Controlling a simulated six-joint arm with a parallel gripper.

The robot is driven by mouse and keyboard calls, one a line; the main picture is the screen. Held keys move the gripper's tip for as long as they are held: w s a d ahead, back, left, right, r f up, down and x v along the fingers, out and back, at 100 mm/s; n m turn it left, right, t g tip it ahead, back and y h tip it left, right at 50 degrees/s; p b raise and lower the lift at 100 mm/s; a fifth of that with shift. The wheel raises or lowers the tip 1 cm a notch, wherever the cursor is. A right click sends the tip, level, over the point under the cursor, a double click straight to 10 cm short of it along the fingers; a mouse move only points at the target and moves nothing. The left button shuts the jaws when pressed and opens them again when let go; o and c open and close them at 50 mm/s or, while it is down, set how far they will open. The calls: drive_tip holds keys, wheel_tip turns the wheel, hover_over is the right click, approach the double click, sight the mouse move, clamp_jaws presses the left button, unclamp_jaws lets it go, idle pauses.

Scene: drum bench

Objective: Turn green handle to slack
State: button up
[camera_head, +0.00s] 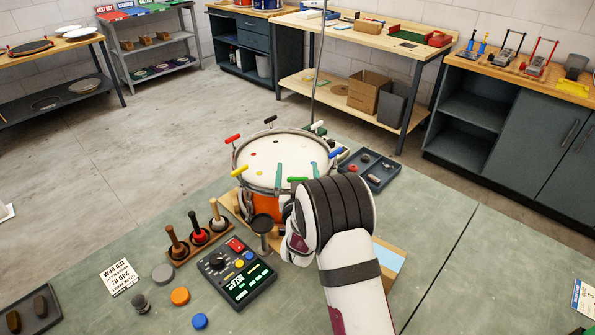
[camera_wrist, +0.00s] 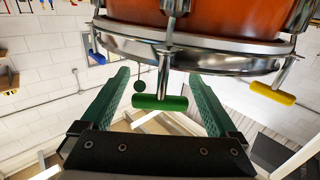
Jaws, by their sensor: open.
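A drum (camera_head: 265,206) with an orange shell, pale head and metal hoop stands on the bench. Coloured T-handles on rods ring its hoop. The green handle (camera_head: 297,179) is on the near side of the rim. In the wrist view the green handle (camera_wrist: 160,102) lies crosswise at the end of its rod. My gripper (camera_head: 297,165) is at the near rim, its two green fingers spread. In the wrist view my gripper (camera_wrist: 160,77) has one finger on either side of the green handle, with visible gaps, apart from it.
The yellow handle (camera_wrist: 272,92) is to the right in the wrist view. A red handle (camera_head: 232,138) and a black handle (camera_head: 270,119) also ring the drum. A control box (camera_head: 236,272), a rack of pegs (camera_head: 197,236) and a dark tray (camera_head: 370,168) stand around it.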

sight(293, 178)
drive_tip(key=c, duration=1.4)
drive_tip(key=shift+n+y, duration=0.3)
drive_tip(key=shift+y, duration=0.2)
